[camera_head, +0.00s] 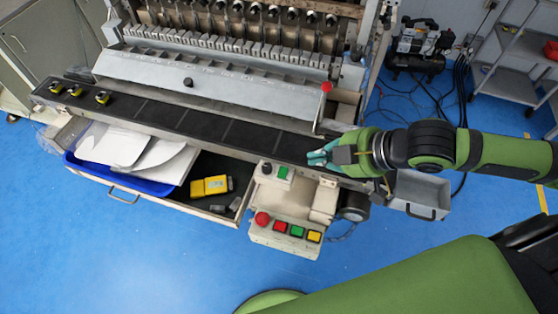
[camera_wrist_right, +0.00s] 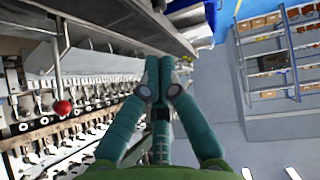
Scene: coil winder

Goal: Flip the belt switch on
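A small grey switch box with a green button (camera_head: 283,173) sits on the front edge of the winder, beside the black belt (camera_head: 240,133). I take it to be the belt switch; its exact setting is too small to tell. My right gripper (camera_head: 318,156) is to the right of this box, above the right end of the belt and apart from the box. In the right wrist view its teal fingers (camera_wrist_right: 163,80) come together at the tips, with nothing seen between them. My left gripper is out of view.
A control panel (camera_head: 287,242) with a red knob and red, green and yellow buttons hangs below the switch box. A lever with a red ball (camera_head: 326,87) stands behind the gripper. An open drawer with a blue tray (camera_head: 140,184) and a yellow tool (camera_head: 210,186) is at left.

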